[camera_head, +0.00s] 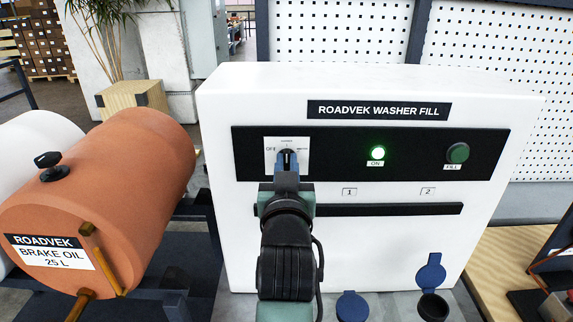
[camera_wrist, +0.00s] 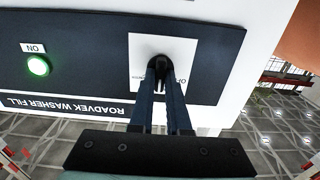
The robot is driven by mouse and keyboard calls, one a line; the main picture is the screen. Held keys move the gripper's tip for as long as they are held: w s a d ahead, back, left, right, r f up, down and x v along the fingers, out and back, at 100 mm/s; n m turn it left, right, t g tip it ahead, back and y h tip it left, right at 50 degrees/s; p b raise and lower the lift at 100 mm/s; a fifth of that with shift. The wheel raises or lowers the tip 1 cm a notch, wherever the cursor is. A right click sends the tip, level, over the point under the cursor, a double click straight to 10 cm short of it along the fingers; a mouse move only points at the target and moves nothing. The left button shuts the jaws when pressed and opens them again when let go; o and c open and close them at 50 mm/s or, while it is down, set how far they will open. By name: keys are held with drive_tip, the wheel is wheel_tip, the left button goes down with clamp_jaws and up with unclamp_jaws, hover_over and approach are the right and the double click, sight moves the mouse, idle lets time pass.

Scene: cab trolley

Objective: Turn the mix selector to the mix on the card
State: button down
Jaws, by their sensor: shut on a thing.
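The mix selector (camera_head: 287,150) is a dark knob on a white plate (camera_head: 271,144) at the left of the black panel of the washer fill unit. The plate reads OFF on its left; the labels at top and right are too small to read. My gripper (camera_head: 287,162) reaches up to the knob, with its fingers shut on it. In the wrist view the dark knob (camera_wrist: 160,66) sits between the two fingertips (camera_wrist: 162,84). My fingers hide part of the knob, and its exact pointing is hard to tell. I cannot make out a mix card.
A lit green ON lamp (camera_head: 377,153) and a dark green FILL button (camera_head: 457,153) are right of the selector. Plates 1 (camera_head: 349,192) and 2 (camera_head: 428,191) are below. An orange brake oil drum (camera_head: 130,180) lies at the left. Blue caps (camera_head: 431,273) are at the unit's foot.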

idle(0.3)
drive_tip(key=c, duration=0.9)
unclamp_jaws()
drive_tip(key=s+b, duration=0.4)
drive_tip(key=s, duration=0.9)
